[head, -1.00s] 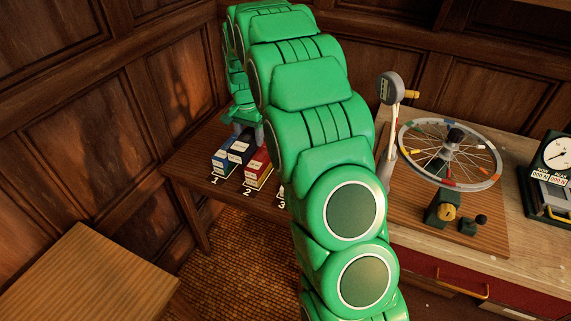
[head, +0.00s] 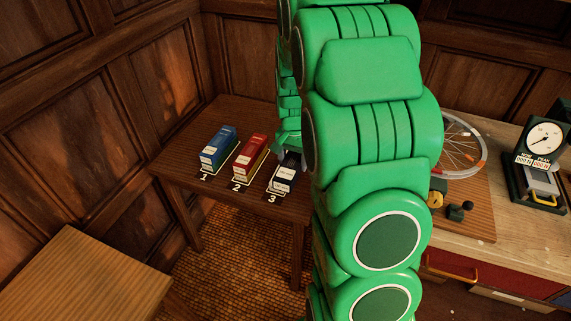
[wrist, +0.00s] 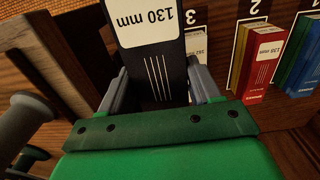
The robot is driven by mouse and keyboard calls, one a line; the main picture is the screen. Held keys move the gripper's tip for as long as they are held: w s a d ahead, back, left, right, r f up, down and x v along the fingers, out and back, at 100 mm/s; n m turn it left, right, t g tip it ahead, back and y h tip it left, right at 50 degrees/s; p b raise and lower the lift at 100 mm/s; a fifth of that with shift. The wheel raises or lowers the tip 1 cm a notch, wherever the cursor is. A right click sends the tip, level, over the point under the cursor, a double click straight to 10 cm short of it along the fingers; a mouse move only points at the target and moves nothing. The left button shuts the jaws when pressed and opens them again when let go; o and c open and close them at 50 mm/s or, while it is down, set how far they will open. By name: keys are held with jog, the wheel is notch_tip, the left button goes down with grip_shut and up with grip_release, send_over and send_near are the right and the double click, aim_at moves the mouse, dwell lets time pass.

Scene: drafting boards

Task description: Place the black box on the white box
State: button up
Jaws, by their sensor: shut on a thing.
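The black box (head: 285,176) with a white label is over the spot marked 3 on the brown side table, in my gripper (head: 290,155). In the wrist view the black box (wrist: 148,78) reads 130 mm and sits between the two grey fingers of my gripper (wrist: 160,88), which is shut on it. A pale box (wrist: 199,44), likely the white box, shows partly beside and behind it at spot 3. The rest of it is hidden by the black box and a finger. I cannot tell whether the two boxes touch.
A blue box (head: 218,147) stands at spot 1 and a red box (head: 250,153) at spot 2 on the side table (head: 185,143). Wood-panelled walls close in behind and at the left. A workbench with a wheel (head: 463,146) and a dial gauge (head: 544,140) is at the right.

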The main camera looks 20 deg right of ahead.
jog(key=w+d+f, duration=0.1)
jog(key=w+f, duration=0.2)
jog(key=w, duration=0.1)
jog(key=w+d+f, duration=0.1)
jog(key=w+f, duration=0.2)
jog(key=w, duration=0.1)
jog(key=w+d+f, duration=0.1)
jog(key=w+f, duration=0.1)
jog(key=w, duration=0.2)
jog(key=shift+w+d+f, duration=0.1)
jog(key=shift+w+f, duration=0.15)
jog(key=shift+f, duration=0.15)
jog(key=shift+w+d+f, duration=0.1)
jog(key=shift+w+f, duration=0.25)
jog(key=shift+f, duration=1.65)
jog(key=shift+f, duration=0.1)
jog(key=o, duration=1.2)
